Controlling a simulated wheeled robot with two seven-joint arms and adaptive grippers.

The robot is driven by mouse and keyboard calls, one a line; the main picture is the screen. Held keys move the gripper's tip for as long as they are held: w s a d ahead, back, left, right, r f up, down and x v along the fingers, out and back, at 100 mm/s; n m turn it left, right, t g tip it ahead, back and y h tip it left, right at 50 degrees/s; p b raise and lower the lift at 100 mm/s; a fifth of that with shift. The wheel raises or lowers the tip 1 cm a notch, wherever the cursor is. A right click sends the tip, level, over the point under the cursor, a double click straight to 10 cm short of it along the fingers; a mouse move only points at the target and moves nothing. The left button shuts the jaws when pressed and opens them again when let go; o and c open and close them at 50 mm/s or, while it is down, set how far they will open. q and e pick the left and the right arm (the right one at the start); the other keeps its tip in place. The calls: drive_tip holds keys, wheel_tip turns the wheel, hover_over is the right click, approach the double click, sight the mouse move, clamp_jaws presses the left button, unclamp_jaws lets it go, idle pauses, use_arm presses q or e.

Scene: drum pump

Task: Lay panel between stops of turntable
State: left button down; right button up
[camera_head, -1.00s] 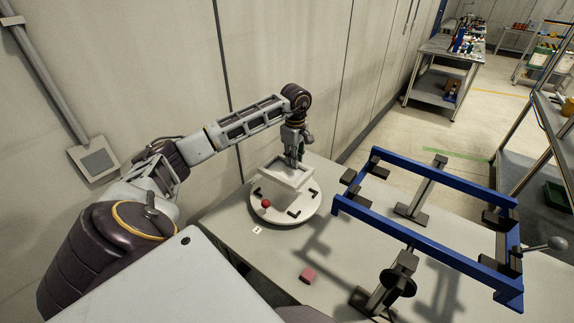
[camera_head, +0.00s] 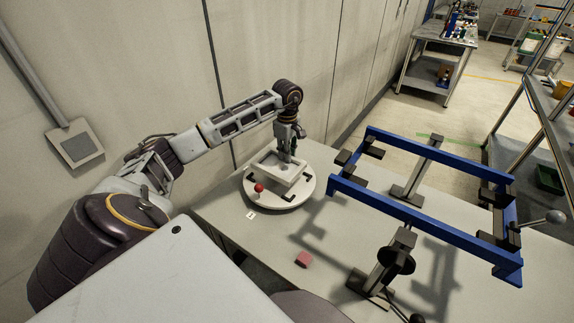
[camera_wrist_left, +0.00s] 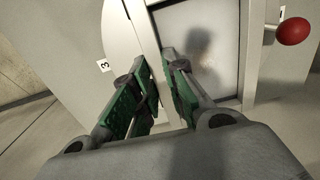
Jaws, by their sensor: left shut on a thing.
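The panel (camera_head: 268,171), a pale rectangular tray-like piece with a raised rim, is over the turntable (camera_head: 262,203), a round white disc on the table. Black corner stops (camera_head: 288,198) show on the disc around the panel; some are hidden. I cannot tell whether the panel touches the disc. My left gripper (camera_head: 287,156) points down and is shut on the panel's far rim. In the left wrist view, its green-padded fingers (camera_wrist_left: 160,68) pinch the rim of the panel (camera_wrist_left: 205,35). The turntable's red knob (camera_head: 258,188) stands at the near left. My right gripper is not in view.
A blue frame (camera_head: 417,247) on stands is to the right of the turntable. A small numbered label (camera_head: 251,215) lies beside the disc. The wall rises close behind the turntable.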

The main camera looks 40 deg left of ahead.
sight(287, 163)
use_arm(q)
drive_tip(key=shift+f+b, duration=0.3)
drive_tip(key=shift+f, duration=0.15)
wheel_tip(287, 163, down, 2)
drive_tip(key=shift+f+b, duration=0.2)
drive_tip(key=shift+b, duration=0.5)
drive_tip(key=shift+f, duration=0.35)
drive_tip(key=shift+f+b, duration=0.4)
drive_tip(key=shift+b, duration=0.05)
drive_tip(key=c, duration=1.5)
unclamp_jaws()
drive_tip(key=shift+f, duration=0.1)
drive_tip(key=shift+c, duration=0.2)
drive_tip(key=shift+o, duration=0.5)
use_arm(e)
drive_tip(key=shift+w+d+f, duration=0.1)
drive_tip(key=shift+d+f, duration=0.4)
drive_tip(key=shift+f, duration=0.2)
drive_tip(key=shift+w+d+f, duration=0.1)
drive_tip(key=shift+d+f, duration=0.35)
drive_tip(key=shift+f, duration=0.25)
